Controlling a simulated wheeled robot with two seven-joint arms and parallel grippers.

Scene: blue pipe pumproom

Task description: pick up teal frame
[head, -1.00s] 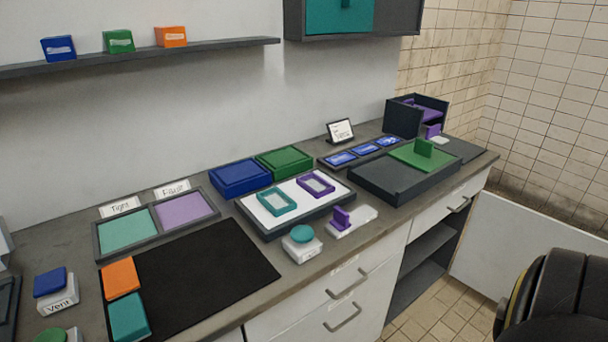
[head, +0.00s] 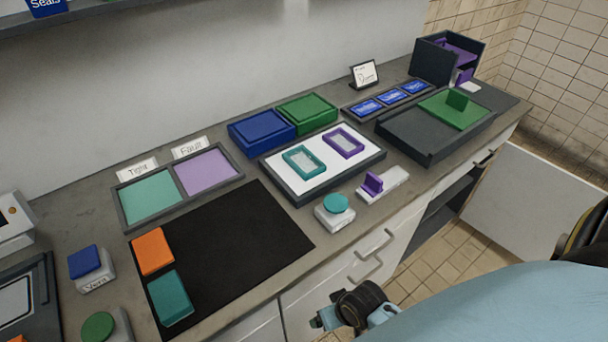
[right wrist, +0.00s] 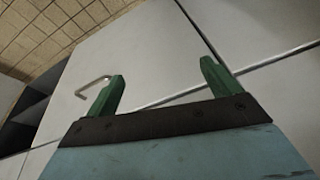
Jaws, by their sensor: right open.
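The teal frame (head: 304,162) lies flat on the white top of a dark tray on the counter, left of a purple frame (head: 344,142). My right gripper shows in the right wrist view (right wrist: 160,90), its two green fingers apart with nothing between them. It faces the white cabinet fronts below the counter. In the head view my right arm comes in at the lower right, in front of the drawers and away from the teal frame. My left gripper is not in view.
A teal round button (head: 336,203) and a purple upright switch (head: 372,184) stand in front of the tray. Blue (head: 262,130) and green (head: 307,114) boxes stand behind it. A black mat (head: 240,245) holds orange and teal blocks. A drawer handle (head: 372,262) sticks out below.

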